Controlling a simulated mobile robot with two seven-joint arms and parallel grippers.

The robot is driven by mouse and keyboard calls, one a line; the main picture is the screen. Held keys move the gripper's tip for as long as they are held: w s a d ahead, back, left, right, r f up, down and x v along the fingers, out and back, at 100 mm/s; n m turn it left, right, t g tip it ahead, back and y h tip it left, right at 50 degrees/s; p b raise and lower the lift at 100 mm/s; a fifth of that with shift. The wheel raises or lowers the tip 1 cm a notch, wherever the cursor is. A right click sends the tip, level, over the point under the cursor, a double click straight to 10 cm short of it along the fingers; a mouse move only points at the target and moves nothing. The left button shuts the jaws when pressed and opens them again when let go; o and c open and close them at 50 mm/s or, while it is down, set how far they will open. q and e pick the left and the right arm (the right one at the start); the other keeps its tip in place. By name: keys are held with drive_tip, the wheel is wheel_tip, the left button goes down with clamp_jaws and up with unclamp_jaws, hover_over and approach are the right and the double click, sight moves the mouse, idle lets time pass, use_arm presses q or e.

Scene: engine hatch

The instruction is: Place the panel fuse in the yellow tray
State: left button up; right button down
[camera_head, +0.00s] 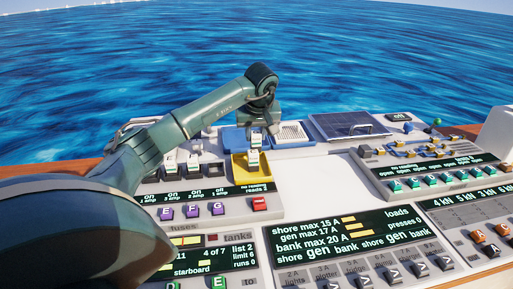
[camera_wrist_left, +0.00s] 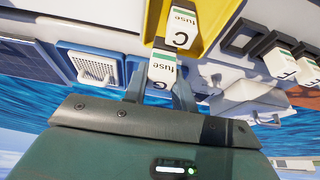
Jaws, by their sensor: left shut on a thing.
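My left gripper (camera_head: 256,137) is shut on a white fuse marked G (camera_wrist_left: 162,72), which shows between its fingers in the left wrist view. The yellow tray (camera_head: 252,174) is just below and in front of the gripper in the head view; it also shows at the top of the left wrist view (camera_wrist_left: 209,22). Another white fuse, marked C (camera_wrist_left: 182,26), is at the yellow tray, right beside the held fuse in that view. I cannot tell whether the held fuse touches the tray. My right gripper is not in view.
A blue tray (camera_head: 232,139) and a white grid-bottomed tray (camera_head: 291,132) stand behind the yellow tray. More fuses sit in the panel (camera_head: 205,190) to its left. A bare white surface (camera_head: 315,178) lies to its right. A solar panel (camera_head: 345,124) is farther back.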

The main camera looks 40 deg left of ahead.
sight(256, 145)
use_arm(q)
drive_tip(key=shift+w+f, duration=0.1)
drive_tip(key=shift+f, duration=1.9)
drive_tip(key=shift+f, duration=0.1)
drive_tip(key=o, duration=1)
drive_tip(key=v, duration=1.2)
